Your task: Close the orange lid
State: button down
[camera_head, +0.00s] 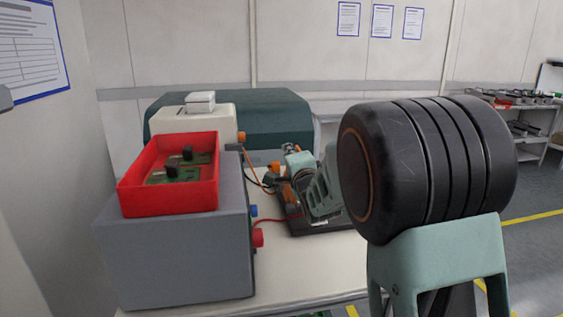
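A dark fixture base (315,225) sits on the pale table, with small orange parts (288,192) on its left side. I cannot tell which of these, if any, is the orange lid, or how far open it stands. A ribbed pale-green piece (325,190) leans over the fixture and hides part of it. It has the colour of the bracket in the foreground, and I cannot tell whether it belongs to my arm. I cannot make out my gripper's fingertips. A large black grooved cylinder on a pale-green bracket blocks the view to the right of the fixture.
A red tray (168,204) with green circuit boards rests on a grey box (185,255) at left. A white device (205,122) and a dark teal rounded case (270,118) stand behind. Cables cross the table (305,262). Shelves (530,105) stand far right.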

jog(key=w+d+f+m, duration=0.1)
jog(key=d+f+m, duration=0.1)
jog(key=d+m, duration=0.5)
jog(key=shift+w+d+f+m+b, duration=0.3)
jog(key=shift+d+m+b, duration=0.1)
jog(key=shift+d, duration=0.25)
jog(key=c, duration=2.1)
grip_release()
jog(key=shift+d, duration=0.1)
jog(key=shift+a+f, duration=0.25)
jog(key=shift+a, duration=0.1)
jog(key=v, duration=1.2)
jog(key=shift+s, duration=0.1)
